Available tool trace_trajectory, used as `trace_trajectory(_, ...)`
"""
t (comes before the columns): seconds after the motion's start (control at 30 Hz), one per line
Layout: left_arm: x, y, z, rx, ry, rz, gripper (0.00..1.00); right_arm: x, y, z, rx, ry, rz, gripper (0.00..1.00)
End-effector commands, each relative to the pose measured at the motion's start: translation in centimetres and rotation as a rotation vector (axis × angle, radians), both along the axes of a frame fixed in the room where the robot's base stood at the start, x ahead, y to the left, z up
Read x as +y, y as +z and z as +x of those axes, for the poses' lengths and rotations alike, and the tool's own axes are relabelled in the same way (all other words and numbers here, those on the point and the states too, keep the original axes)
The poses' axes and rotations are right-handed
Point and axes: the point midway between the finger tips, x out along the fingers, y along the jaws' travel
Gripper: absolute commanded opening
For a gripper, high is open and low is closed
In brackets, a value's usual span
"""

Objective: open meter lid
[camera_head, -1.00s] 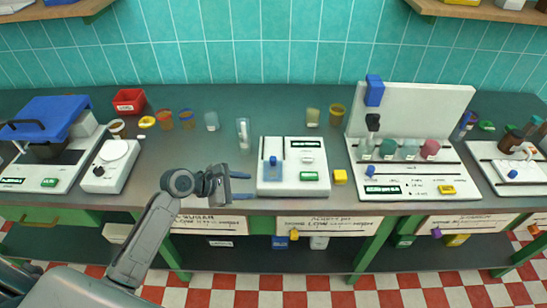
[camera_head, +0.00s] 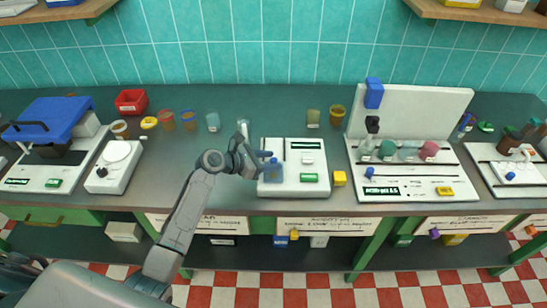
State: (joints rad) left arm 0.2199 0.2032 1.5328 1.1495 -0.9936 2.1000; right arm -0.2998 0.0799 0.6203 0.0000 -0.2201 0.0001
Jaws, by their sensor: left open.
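The meter (camera_head: 307,187) is a white box in the middle of the bench. A blue translucent lid (camera_head: 273,175) with a darker blue handle sits on its left half; the lid looks shut. My left gripper (camera_head: 266,160) is open at the left edge of the meter, its fingers pointing right toward the handle. The fingers overlap the handle in the picture and partly hide it. I cannot tell whether they touch it. My right gripper is not in view.
A clear tube (camera_head: 243,128) stands behind my left gripper. A white dial device (camera_head: 115,168) is at left, and a white panel station (camera_head: 415,180) is at right.

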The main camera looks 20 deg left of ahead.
Motion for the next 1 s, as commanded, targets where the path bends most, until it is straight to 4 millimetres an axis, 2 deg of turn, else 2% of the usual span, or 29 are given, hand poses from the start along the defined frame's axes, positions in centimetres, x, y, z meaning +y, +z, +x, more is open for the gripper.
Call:
trace_trajectory(0.17,-1.1,-0.5,1.0,0.001,0.0,0.001,0.43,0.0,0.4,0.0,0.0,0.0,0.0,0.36)
trace_trajectory(0.47,-1.2,-0.7,1.1,-0.001,-0.001,0.002,0.43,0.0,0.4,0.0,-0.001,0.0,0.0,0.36)
trace_trajectory(0.57,-1.2,-0.7,1.1,-0.001,-0.001,0.002,0.28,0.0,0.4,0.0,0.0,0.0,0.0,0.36)
trace_trajectory(0.7,-1.2,-0.7,1.1,-0.001,-0.001,0.002,0.0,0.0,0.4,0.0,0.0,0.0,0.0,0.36)
trace_trajectory(0.87,-1.2,-0.7,1.1,-0.001,-0.001,0.002,0.0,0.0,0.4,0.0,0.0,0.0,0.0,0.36)
trace_trajectory(1.0,-0.8,-0.8,2.6,-0.001,0.0,0.002,0.0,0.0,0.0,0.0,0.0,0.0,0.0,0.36)
